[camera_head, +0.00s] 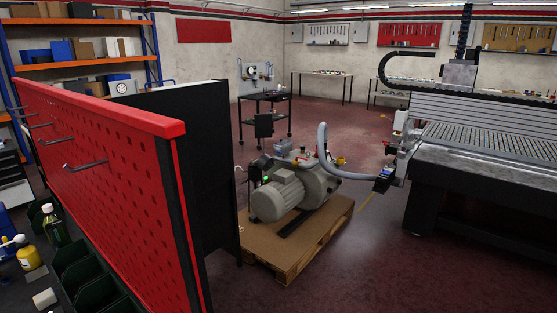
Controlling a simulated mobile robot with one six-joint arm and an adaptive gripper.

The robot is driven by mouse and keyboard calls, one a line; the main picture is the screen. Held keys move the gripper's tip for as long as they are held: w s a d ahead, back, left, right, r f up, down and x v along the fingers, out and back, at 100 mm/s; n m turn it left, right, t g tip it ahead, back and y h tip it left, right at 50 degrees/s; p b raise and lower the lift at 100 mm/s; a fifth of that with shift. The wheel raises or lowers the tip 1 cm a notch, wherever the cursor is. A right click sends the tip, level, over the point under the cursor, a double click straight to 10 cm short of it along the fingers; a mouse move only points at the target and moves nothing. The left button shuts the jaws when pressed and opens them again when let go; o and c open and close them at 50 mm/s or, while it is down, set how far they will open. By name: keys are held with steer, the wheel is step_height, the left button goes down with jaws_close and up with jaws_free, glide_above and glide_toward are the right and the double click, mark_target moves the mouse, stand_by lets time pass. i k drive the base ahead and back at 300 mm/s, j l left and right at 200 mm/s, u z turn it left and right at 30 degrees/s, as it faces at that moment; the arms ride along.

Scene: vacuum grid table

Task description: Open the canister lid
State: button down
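No canister or lid can be made out with certainty. A grey pump with a motor (280,195) sits on a wooden pallet (300,243) on the floor, mid-picture. A small grey part (283,147) shows on top behind the motor; I cannot tell whether it is a canister. My gripper is not in view.
A red pegboard (100,150) with hooks and a dark panel (190,160) stand close at the left. Bottles, including a yellow one (28,255), and green bins (80,265) are below it. Red floor (385,265) is clear between the pallet and grid table. A black cart (263,115) stands behind.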

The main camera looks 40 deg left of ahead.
mark_target(266, 162)
steer(key=i+j+u, duration=0.1)
steer(key=i+u, duration=0.7)
steer(key=i, duration=0.15)
steer(key=i+l+u, duration=0.2)
steer(key=i+u, duration=0.2)
steer(key=i+l+u, duration=0.4)
steer(key=i+j+u, duration=0.25)
steer(key=i, duration=0.4)
steer(key=i+j+u, duration=0.2)
steer(key=i, duration=0.5)
steer(key=i+j+u, duration=0.25)
steer(key=i, duration=0.45)
steer(key=i+z, duration=0.8)
steer(key=z, duration=0.15)
steer(key=i+j+z, duration=0.3)
steer(key=z, duration=0.2)
steer(key=i+j+z, duration=0.35)
steer(key=z, duration=0.15)
